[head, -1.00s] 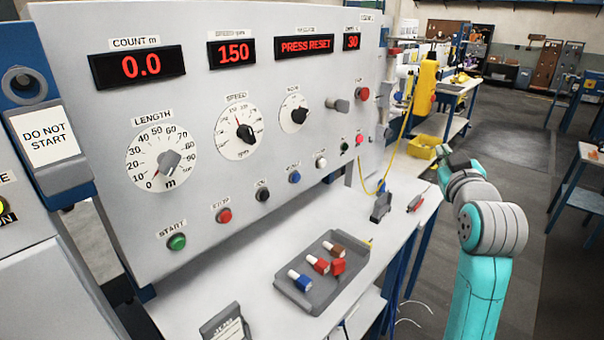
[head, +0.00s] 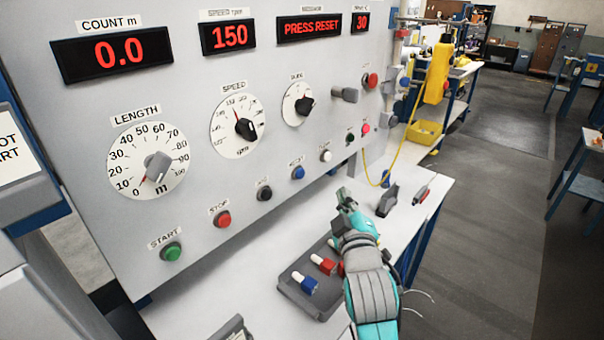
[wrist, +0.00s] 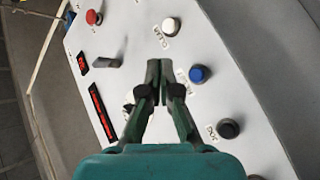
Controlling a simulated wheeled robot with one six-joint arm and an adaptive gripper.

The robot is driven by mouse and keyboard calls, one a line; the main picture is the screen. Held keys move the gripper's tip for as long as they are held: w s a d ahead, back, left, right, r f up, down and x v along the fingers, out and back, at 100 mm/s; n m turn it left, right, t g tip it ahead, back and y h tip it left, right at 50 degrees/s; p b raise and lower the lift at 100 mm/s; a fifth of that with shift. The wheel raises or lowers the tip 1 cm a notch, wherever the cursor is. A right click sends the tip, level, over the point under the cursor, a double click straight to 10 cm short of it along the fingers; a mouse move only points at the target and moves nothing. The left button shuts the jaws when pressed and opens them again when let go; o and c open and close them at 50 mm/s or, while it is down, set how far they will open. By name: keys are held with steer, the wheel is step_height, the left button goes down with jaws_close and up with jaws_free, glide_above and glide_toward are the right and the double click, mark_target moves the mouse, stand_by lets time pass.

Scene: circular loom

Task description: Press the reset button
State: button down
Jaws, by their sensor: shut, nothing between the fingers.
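The reset button is the blue button (head: 297,172) in the lower row of the grey control panel (head: 190,185), between a black button and a white one. In the wrist view the blue button (wrist: 199,74) lies just right of the fingertips, with a gap between them in the picture. My gripper (head: 344,194) is shut and empty. In the head view it is below and right of the blue button, above the bench. In the wrist view my gripper (wrist: 160,66) points at the panel. The panel's message display (head: 309,27) reads PRESS RESET.
Neighbouring buttons are black (head: 264,193), white (head: 325,156), red (head: 223,219) and green (head: 171,252). A switch knob (head: 345,94) sticks out above. A grey tray (head: 290,291) with coloured pieces sits on the bench below my arm. A yellow cable (head: 385,165) hangs at the right.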

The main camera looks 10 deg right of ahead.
steer(key=shift+w, duration=0.15)
steer(key=w+a, duration=0.5)
steer(key=w, duration=0.2)
stand_by(0.4)
steer(key=shift+a, duration=0.1)
stand_by(1.3)
steer(key=shift+w+a, duration=0.2)
steer(key=shift+w, duration=0.05)
steer(key=shift+w+a, duration=0.25)
steer(key=shift+w, duration=0.15)
stand_by(0.9)
steer(key=shift+s, duration=0.1)
steer(key=shift+s+d, duration=0.5)
steer(key=shift+s, duration=0.15)
steer(key=shift+s+d, duration=0.75)
steer(key=shift+s, duration=0.25)
steer(key=shift+s+d, duration=0.7)
steer(key=shift+s, duration=0.3)
